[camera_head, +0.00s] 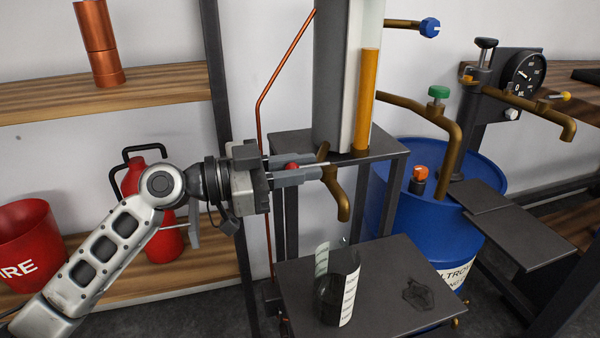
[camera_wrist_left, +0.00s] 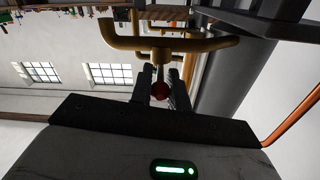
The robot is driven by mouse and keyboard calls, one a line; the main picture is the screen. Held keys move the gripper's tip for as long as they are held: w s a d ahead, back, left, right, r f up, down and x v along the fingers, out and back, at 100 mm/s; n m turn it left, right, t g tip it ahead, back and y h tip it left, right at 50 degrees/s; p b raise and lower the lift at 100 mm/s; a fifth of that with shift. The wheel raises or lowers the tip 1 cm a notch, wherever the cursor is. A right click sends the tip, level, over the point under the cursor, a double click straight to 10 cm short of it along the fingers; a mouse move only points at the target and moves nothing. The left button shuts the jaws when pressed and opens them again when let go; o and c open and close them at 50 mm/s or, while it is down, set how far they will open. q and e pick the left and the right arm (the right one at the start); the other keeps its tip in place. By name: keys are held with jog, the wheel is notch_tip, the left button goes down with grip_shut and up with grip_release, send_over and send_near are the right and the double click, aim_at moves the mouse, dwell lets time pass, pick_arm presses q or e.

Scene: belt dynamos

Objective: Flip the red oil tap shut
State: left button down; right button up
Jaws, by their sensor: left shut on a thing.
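The red oil tap (camera_head: 291,167) is a small red knob at the end of a lever on a brass spout (camera_head: 342,199), below a tall grey tank with an amber sight column (camera_head: 366,100). My left gripper (camera_head: 300,172) comes in from the left and is shut on the tap's lever by the red knob. In the left wrist view the red knob (camera_wrist_left: 160,90) sits between the two dark fingers, in front of the brass pipe (camera_wrist_left: 170,43). A clear jug (camera_head: 337,288) with a pale scale stands below the spout. My right gripper is not in view.
The jug stands on a dark lower plate (camera_head: 385,255) with a dark stain (camera_head: 418,295). A blue drum (camera_head: 430,235) with green and orange taps stands to the right. A red bucket (camera_head: 25,245) and red extinguisher (camera_head: 150,190) are on the left shelf behind my arm.

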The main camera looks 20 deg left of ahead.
pick_arm(q)
jog(key=c, duration=1.4)
grip_release()
jog(key=shift+a, duration=0.1)
jog(key=shift+s+a, duration=0.15)
jog(key=shift+a, duration=0.05)
jog(key=b+v, duration=0.2)
jog(key=v, duration=1.3)
jog(key=shift+a, duration=0.15)
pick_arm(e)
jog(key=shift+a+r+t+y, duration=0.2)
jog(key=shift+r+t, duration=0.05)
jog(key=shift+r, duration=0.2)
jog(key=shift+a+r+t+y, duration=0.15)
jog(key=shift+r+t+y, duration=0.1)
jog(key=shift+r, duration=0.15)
pick_arm(q)
jog(key=shift+s, duration=0.1)
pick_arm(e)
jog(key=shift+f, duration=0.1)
